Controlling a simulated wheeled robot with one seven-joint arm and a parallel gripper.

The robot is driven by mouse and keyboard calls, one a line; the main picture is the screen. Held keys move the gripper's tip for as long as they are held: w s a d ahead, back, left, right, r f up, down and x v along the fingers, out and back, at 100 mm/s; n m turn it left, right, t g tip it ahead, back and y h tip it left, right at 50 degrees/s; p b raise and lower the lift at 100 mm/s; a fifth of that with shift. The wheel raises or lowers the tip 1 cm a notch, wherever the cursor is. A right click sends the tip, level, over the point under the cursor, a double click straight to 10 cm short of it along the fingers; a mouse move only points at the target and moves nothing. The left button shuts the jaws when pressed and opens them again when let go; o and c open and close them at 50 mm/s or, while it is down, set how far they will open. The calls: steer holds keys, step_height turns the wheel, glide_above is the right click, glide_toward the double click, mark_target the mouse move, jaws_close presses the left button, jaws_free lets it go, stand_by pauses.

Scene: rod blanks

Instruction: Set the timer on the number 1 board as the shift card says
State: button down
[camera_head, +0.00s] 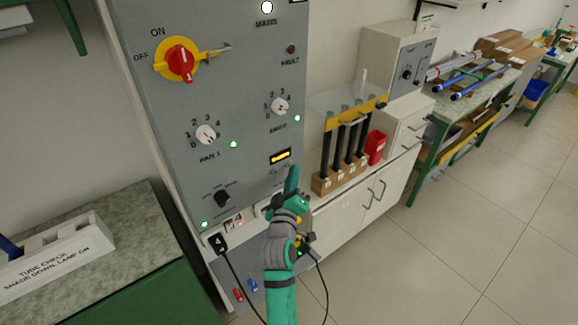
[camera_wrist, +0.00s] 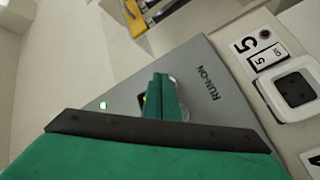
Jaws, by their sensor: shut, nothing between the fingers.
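The grey board (camera_head: 235,80) has a small lit amber display (camera_head: 280,157) with small buttons just below it, which looks like the timer. Its digits are too small to read. My gripper (camera_head: 291,180) is shut and empty, just below and in front of the display. In the wrist view my shut fingers (camera_wrist: 160,90) point at the board beside the label RUN-ON (camera_wrist: 210,83). They hide most of the display and part of a round grey button (camera_wrist: 179,85). I cannot tell whether they touch it. No board number or shift card is readable.
The board also carries a red rotary switch (camera_head: 180,62), two numbered dials (camera_head: 206,134) (camera_head: 280,105), and a black knob (camera_head: 222,198). A socket (camera_wrist: 295,88) marked 5 is near the fingers. A rack with black rods (camera_head: 340,148) stands right. A black cable hangs below.

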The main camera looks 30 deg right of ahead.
steer(key=shift+w, duration=0.35)
stand_by(0.7)
steer(key=shift+s, duration=0.8)
steer(key=shift+s+d, duration=0.2)
steer(key=shift+s, duration=2.3)
stand_by(1.0)
steer(key=shift+s+d, duration=0.15)
steer(key=shift+s, duration=1.75)
